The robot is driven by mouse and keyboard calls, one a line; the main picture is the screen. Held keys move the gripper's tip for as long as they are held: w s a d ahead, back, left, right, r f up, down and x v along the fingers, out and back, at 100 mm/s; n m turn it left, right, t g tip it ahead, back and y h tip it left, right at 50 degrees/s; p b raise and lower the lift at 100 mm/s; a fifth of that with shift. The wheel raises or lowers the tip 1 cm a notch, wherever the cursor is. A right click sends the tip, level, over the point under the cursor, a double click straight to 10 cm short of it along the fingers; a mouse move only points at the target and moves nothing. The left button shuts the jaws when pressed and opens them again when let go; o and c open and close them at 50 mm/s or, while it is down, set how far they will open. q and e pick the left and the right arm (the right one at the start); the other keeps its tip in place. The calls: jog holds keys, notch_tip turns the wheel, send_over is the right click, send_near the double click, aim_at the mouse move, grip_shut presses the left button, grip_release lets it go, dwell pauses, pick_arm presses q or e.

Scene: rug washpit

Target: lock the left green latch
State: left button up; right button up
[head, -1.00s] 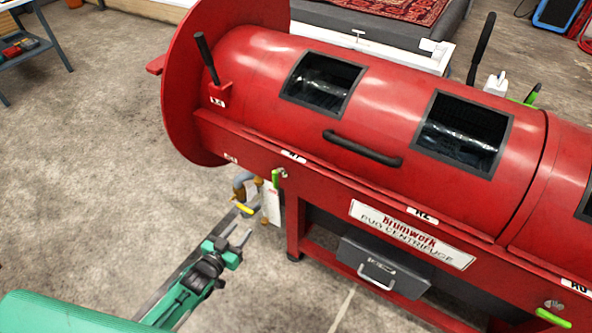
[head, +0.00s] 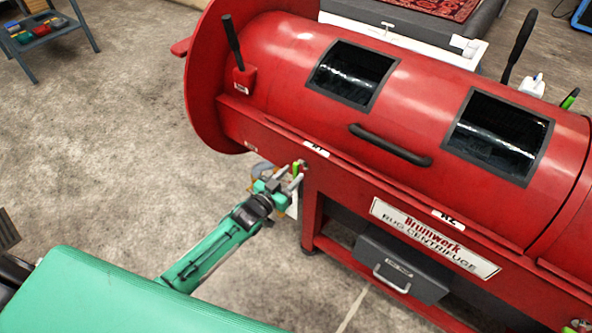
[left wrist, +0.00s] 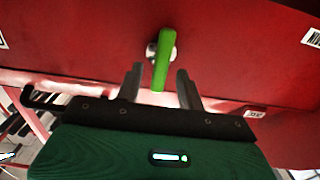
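The left green latch (left wrist: 163,62) is a short green lever on a round metal pivot, mounted on the red frame of the centrifuge. In the left wrist view it hangs nearly straight down, tilted slightly. In the head view the latch (head: 296,168) is small and partly hidden by my left gripper (head: 288,177). My left gripper is open, and in the left wrist view its two fingers (left wrist: 160,85) stand on either side of the lever's lower part. I cannot tell whether they touch it. My right gripper is not in view.
The red rug centrifuge (head: 290,70) fills the right side, with a black handle (head: 390,146) on its drum. A grey drawer box (head: 402,268) hangs under the frame. A tool cart (head: 42,40) stands at the back left. The concrete floor on the left is clear.

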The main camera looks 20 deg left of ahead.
aim_at(294, 172)
pick_arm(q)
jog(key=shift+x, duration=1.1)
jog(key=shift+w+d, duration=0.1)
jog(key=shift+w, duration=0.3)
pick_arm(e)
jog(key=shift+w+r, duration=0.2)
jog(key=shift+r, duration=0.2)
pick_arm(q)
grip_shut()
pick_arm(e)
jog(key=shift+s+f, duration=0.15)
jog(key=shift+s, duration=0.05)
